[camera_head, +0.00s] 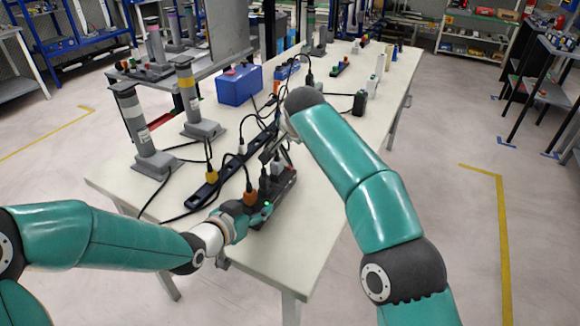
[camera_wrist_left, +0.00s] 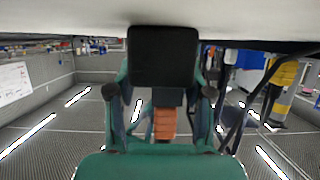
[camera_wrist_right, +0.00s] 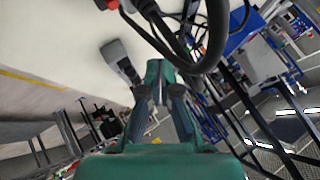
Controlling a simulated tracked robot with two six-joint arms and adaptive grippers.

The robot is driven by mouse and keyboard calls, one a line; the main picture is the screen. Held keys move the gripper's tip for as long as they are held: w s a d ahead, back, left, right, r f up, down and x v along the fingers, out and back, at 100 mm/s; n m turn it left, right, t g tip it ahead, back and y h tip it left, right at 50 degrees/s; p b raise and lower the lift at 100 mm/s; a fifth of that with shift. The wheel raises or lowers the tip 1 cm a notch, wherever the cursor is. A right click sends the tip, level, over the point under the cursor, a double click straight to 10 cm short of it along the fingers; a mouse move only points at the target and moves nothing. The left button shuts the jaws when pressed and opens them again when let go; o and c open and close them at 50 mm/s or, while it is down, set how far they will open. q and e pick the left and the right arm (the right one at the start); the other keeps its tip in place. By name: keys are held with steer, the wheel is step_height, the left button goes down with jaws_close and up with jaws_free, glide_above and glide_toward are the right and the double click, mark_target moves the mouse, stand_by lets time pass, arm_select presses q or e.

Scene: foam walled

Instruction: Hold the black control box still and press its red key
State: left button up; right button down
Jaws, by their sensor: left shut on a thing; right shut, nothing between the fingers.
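The black control box (camera_head: 284,188) is a long dark block near the table's front right edge, with plugs standing in it and a small green light at its near end. My left gripper (camera_head: 254,213) is shut on that near end. In the left wrist view the box's black end (camera_wrist_left: 163,57) sits between the fingers. My right gripper (camera_head: 271,150) is shut and empty, just beyond and above the box's far end, partly hidden by its own arm. In the right wrist view its fingertips (camera_wrist_right: 163,75) are together, among cables.
A long dark-blue strip (camera_head: 222,181) with plugs and cables lies left of the box. Grey posts (camera_head: 188,90) stand at the table's left, beside a blue box (camera_head: 239,85). Small devices stand farther back. The table's front right corner (camera_head: 290,255) is bare.

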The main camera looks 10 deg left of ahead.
mark_target(291, 168)
steer(key=shift+f, duration=3.3)
steer(key=shift+f, duration=0.1)
steer(key=shift+f, duration=0.25)
steer(key=shift+f, duration=0.55)
steer(key=shift+r, duration=0.95)
steer(key=shift+r, duration=2.5)
